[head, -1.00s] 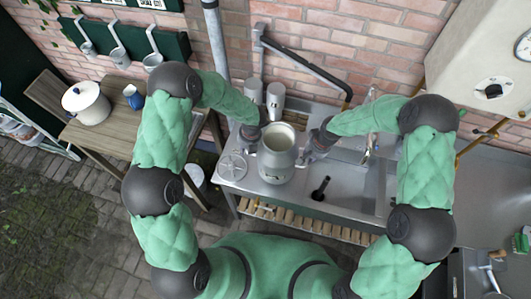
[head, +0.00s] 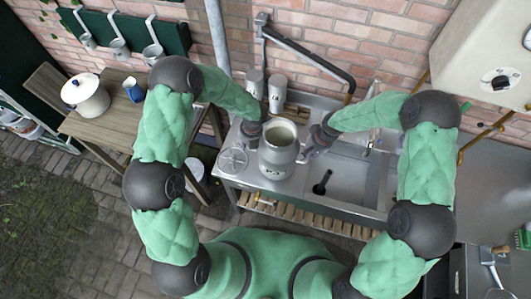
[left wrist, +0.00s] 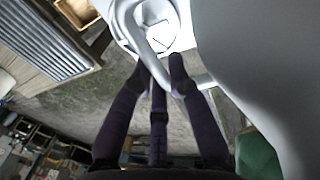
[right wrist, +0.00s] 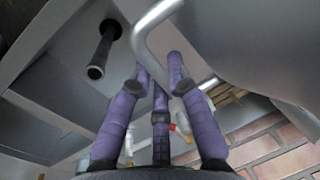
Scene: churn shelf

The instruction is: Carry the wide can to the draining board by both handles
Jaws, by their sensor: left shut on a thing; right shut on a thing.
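The wide can (head: 279,158) is a grey metal vessel with an open top and a dark label low on its front. It stands out over the left part of the steel sink unit (head: 232,181). My left gripper (head: 254,136) is shut on its left handle, which shows as a pale loop in the left wrist view (left wrist: 146,50). My right gripper (head: 308,148) is shut on its right handle, a bent bar in the right wrist view (right wrist: 145,45). I cannot tell whether the can's base touches the steel. Which part is the draining board is unclear.
A round perforated disc (head: 233,162) lies left of the can. A black upright piece (head: 322,182) and the sink basin (head: 358,182) are to its right. Two metal cylinders (head: 277,93) stand behind. A wooden table (head: 112,118) holds a white pot (head: 84,95) and blue jug.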

